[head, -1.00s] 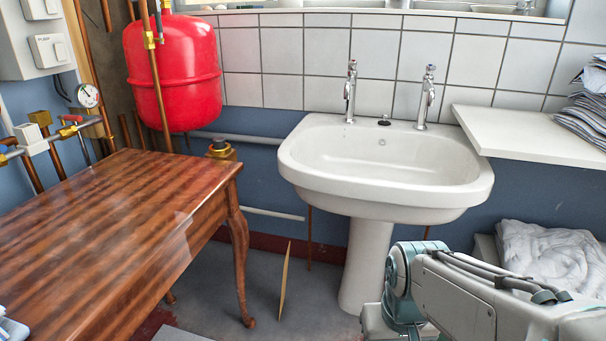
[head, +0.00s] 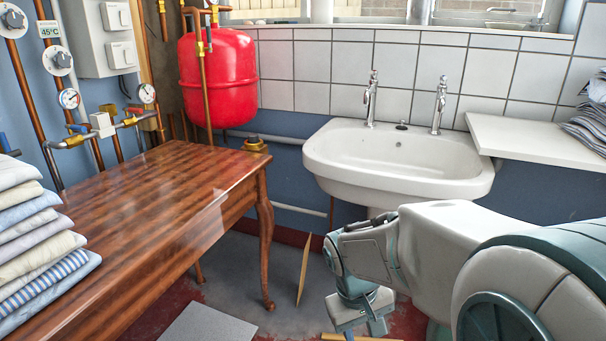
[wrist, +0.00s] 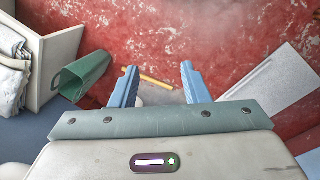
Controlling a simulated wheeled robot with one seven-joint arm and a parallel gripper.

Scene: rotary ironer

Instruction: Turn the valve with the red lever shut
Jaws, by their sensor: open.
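The valve with the red lever (head: 129,113) sits on the brass and grey pipework on the blue wall, at the left of the head view. It is small here; I cannot tell exactly how its lever stands to the pipe. A valve with a blue lever (head: 76,130) is on the same pipework, to its left. My gripper shows in the wrist view (wrist: 158,74) with its two blue fingers apart and nothing between them. It points down at the red floor, far from the valve. In the head view my arm is at the lower right, beyond the table from the pipework.
A glossy wooden table (head: 165,205) stands before the pipework, with folded shirts (head: 35,240) at its left end. A red tank (head: 218,80) hangs right of the valves. A sink (head: 400,165) is behind my arm. A green bin (wrist: 82,75) lies on the floor.

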